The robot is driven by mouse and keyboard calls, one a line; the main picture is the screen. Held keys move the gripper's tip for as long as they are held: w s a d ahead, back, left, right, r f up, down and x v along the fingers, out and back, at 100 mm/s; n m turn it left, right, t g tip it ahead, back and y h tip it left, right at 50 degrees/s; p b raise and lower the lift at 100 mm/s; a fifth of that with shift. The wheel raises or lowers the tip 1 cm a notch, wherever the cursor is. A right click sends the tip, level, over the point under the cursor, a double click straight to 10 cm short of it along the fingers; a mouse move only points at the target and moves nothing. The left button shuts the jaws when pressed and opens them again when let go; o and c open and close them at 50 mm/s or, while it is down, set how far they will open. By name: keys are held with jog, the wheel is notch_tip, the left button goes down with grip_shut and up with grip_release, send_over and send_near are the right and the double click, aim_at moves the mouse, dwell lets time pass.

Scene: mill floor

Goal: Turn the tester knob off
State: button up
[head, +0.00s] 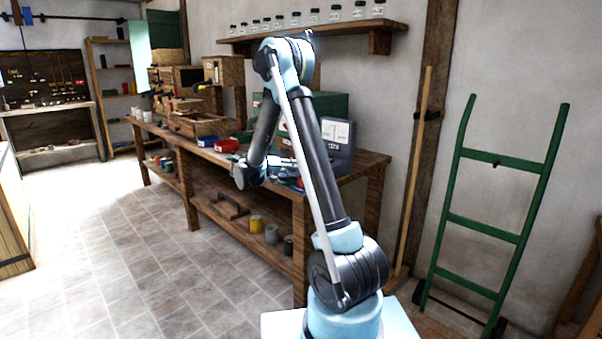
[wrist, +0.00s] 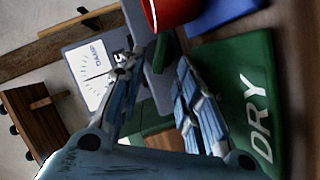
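The tester is a grey box (head: 338,150) with a white dial face, standing on the right end of the wooden bench. In the wrist view its white dial (wrist: 91,72), lettered DAMP, lies left of my gripper (wrist: 154,66). My gripper is open, with its two jointed fingers apart and nothing visibly held. One finger overlaps the dial's edge in the picture.
A green surface lettered DRY (wrist: 240,85) lies right of the fingers, with a red round object (wrist: 172,12) and a blue one (wrist: 225,14) close by. The bench (head: 365,166) also bears red and blue items. A green hand truck (head: 483,228) leans on the wall.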

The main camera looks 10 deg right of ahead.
jog(key=v, duration=0.9)
jog(key=shift+a, duration=0.15)
